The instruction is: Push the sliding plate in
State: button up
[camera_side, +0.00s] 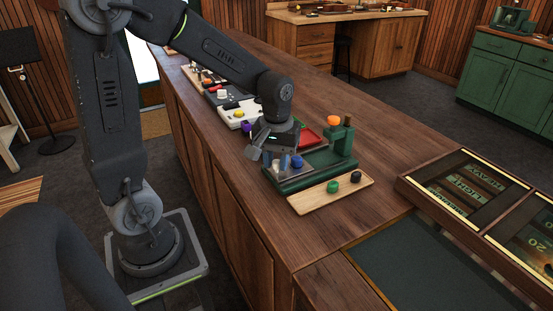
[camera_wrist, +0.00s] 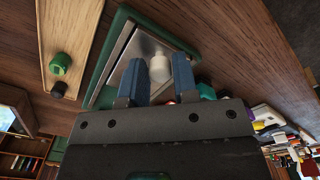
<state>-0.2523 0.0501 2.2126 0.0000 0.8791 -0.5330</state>
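The sliding plate (camera_wrist: 148,45) is a grey metal sheet set in a green base (camera_wrist: 106,62). A white round knob (camera_wrist: 160,68) stands on it. In the side view the green base (camera_side: 330,165) sits on the wooden counter, and the plate is partly hidden by my gripper. My gripper (camera_side: 286,161) is low over the base's left part, its blue fingertips apart. In the wrist view my gripper (camera_wrist: 158,68) has the white knob showing between its fingertips. I cannot tell whether they touch it.
A green post with an orange knob (camera_side: 334,120) rises from the base. A light wooden tray (camera_side: 310,202) with a green and a black knob lies in front. A red tray (camera_side: 309,138) is behind.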

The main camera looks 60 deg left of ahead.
grip_shut()
jog(key=w, duration=0.7)
jog(key=shift+o, duration=2.1)
grip_release()
jog(key=shift+r, duration=0.15)
notch_tip(320, 180, up, 14)
jog(key=shift+f, duration=0.2)
